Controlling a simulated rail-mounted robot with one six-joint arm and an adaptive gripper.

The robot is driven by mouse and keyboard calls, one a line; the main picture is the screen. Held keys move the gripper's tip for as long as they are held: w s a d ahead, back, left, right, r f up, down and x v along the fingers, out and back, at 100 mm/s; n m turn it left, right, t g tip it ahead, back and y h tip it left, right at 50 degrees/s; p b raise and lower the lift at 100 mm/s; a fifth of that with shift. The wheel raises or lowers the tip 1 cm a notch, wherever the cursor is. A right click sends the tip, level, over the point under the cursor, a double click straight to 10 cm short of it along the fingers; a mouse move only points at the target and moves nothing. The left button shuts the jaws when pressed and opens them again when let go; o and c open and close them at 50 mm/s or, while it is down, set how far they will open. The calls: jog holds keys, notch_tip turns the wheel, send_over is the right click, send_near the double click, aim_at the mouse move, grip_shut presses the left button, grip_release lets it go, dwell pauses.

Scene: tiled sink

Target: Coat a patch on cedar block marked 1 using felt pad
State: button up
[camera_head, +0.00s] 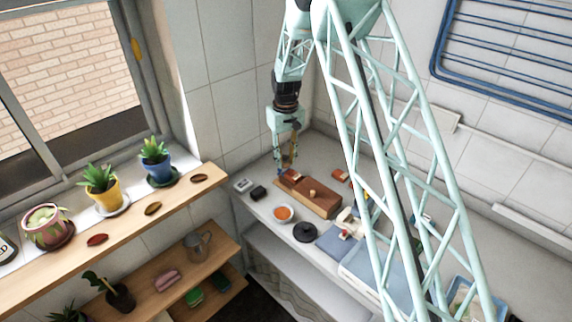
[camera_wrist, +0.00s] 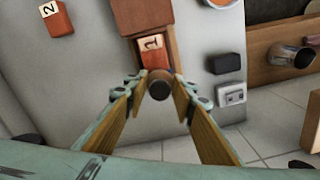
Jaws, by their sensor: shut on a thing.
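The cedar block marked 1 (camera_wrist: 153,55) is reddish with a pale numbered face. It sits at the near end of a long brown wooden piece; it also shows in the head view (camera_head: 293,176). My gripper (camera_wrist: 158,86) is shut on a short dark round-ended piece (camera_wrist: 159,90), seen end-on, which I take to be the felt pad. It appears just beside the block's near edge; whether it touches cannot be told. In the head view my gripper (camera_head: 287,164) is low over that end, and the pad cannot be made out.
A block marked 2 (camera_wrist: 57,18) lies apart on the counter. The brown wooden piece (camera_head: 318,203) has a small knob. A bowl of orange stuff (camera_head: 284,214), a black round thing (camera_head: 305,232), a black box (camera_head: 258,193) and a white device (camera_head: 243,185) stand nearby.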

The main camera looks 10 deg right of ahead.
aim_at(286, 157)
jog(key=shift+s+d+r, duration=0.15)
jog(key=shift+s+r, duration=0.1)
jog(key=shift+r, duration=0.55)
jog(key=shift+w+r+p, duration=0.2)
jog(key=shift+r+p, duration=0.1)
jog(key=shift+r, duration=0.25)
jog(key=shift+s+r, duration=0.15)
jog(key=shift+r, duration=0.7)
jog(key=shift+r+p, duration=0.5)
jog(key=shift+r, duration=0.5)
jog(key=shift+f, duration=0.1)
